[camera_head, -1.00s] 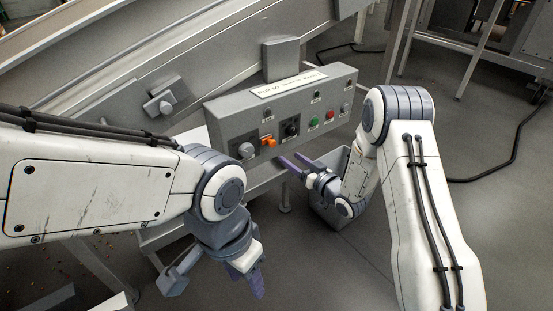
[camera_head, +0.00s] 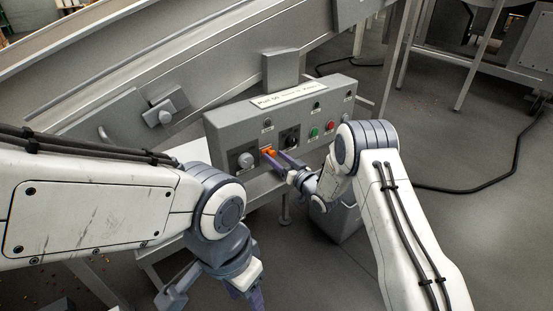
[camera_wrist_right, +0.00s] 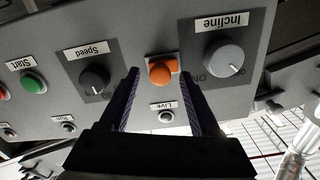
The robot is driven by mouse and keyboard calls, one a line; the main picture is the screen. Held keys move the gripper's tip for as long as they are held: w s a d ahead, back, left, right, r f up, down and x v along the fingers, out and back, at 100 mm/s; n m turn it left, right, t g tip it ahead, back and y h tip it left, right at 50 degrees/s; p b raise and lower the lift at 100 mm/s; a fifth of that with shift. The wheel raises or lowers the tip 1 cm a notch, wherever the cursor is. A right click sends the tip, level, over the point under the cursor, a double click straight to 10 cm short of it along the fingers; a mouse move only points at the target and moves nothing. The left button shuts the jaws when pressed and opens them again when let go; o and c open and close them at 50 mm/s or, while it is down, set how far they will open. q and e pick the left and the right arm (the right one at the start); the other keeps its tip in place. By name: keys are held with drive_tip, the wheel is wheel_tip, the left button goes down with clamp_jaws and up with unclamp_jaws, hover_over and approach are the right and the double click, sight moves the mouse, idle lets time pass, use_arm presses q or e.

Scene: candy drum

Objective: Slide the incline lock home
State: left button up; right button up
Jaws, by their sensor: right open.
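The orange lock piece (camera_head: 268,151) is on the front of the grey control box, just right of the incline knob (camera_head: 246,160). In the right wrist view the orange piece (camera_wrist_right: 162,72) sits on a small light plate, beside the grey knob (camera_wrist_right: 222,57) labelled "Incline". My right gripper (camera_head: 279,158) is open in front of the panel, its fingertips close to the orange piece. In the wrist view its two fingers flank the orange piece with gaps; contact cannot be told. My left gripper (camera_head: 250,288) hangs low, away from the box, its jaws hard to read.
The control box (camera_head: 225,140) also carries a black speed knob (camera_head: 291,140), a green start button (camera_head: 314,132) and a red button (camera_head: 330,126). A sloped metal chute (camera_head: 150,75) stands behind it. Open floor lies at the right, with a black cable (camera_head: 470,188).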

clamp_jaws()
idle(1.4)
